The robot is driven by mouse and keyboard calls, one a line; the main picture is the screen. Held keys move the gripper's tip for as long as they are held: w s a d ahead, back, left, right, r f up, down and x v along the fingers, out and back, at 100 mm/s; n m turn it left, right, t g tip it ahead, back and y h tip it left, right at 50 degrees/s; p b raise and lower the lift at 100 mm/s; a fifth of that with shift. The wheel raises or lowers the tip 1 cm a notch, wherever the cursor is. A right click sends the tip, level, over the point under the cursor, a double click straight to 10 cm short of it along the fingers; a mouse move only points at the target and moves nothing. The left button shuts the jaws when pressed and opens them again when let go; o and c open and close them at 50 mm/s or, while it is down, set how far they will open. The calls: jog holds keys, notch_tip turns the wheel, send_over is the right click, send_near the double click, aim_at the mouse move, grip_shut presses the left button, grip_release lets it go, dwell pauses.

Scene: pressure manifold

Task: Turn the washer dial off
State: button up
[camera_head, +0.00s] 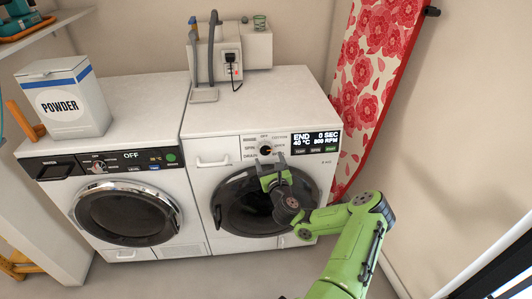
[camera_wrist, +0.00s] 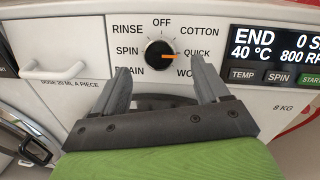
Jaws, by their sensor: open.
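The washer dial (camera_head: 265,150) is a small black round knob with an orange pointer on the panel of the right-hand machine. In the wrist view the dial (camera_wrist: 155,50) has its pointer turned right, toward QUICK. OFF stands straight above the dial, with COTTON at upper right and RINSE and SPIN at left. My gripper (camera_head: 273,162) is in front of the panel, just below the dial. In the wrist view my gripper (camera_wrist: 160,72) is open and empty, its two fingers reaching toward the panel on either side of the dial's lower part. No contact with the dial shows.
The display (camera_wrist: 280,50) right of the dial reads END, 40 °C, 800 RPM. A drawer handle (camera_wrist: 65,71) is at left. The round door (camera_head: 240,205) lies below. A second machine (camera_head: 130,200) stands left, with a powder box (camera_head: 70,105) on top.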

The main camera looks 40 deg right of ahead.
aim_at(266, 151)
jog(key=x, duration=0.5)
jog(key=shift+w, duration=0.15)
jog(key=c, duration=1)
jog(key=shift+c, duration=0.2)
